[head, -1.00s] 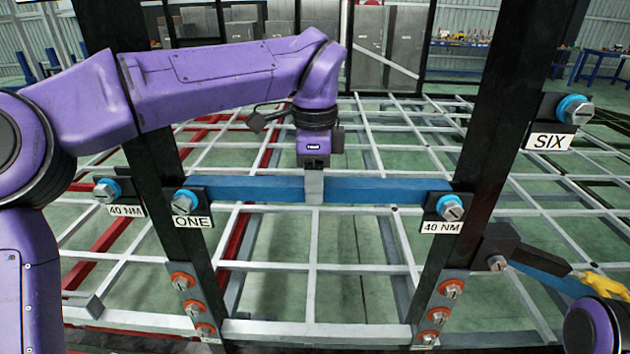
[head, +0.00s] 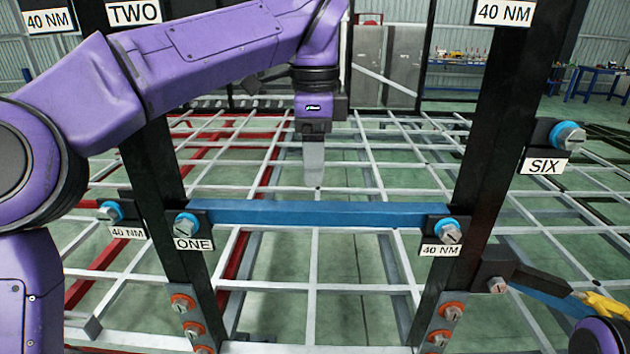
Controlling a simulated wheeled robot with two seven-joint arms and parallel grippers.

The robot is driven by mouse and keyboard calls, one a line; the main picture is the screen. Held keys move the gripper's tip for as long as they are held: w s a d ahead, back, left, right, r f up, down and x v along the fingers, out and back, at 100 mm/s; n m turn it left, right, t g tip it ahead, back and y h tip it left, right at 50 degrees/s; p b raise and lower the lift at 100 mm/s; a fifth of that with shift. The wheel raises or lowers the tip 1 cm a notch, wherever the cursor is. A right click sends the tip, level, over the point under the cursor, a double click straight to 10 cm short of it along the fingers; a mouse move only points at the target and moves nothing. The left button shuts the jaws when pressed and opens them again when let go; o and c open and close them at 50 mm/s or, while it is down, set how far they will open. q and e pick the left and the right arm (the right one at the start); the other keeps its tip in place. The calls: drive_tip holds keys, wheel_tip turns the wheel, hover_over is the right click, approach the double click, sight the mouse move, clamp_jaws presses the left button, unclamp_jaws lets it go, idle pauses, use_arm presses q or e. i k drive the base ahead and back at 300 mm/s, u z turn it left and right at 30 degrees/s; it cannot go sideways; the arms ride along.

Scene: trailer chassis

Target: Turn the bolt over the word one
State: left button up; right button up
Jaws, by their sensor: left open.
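My right gripper is not in view; part of my right arm shows at the lower right.
Bolts with blue rings sit over 40 NM labels (head: 127,233) and (head: 441,250), and another over SIX (head: 544,166). Orange-ringed bolts (head: 183,303) run down both posts (head: 468,170). A metal grid frame lies behind.

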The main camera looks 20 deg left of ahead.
sight(186, 224)
drive_tip(key=k, duration=1)
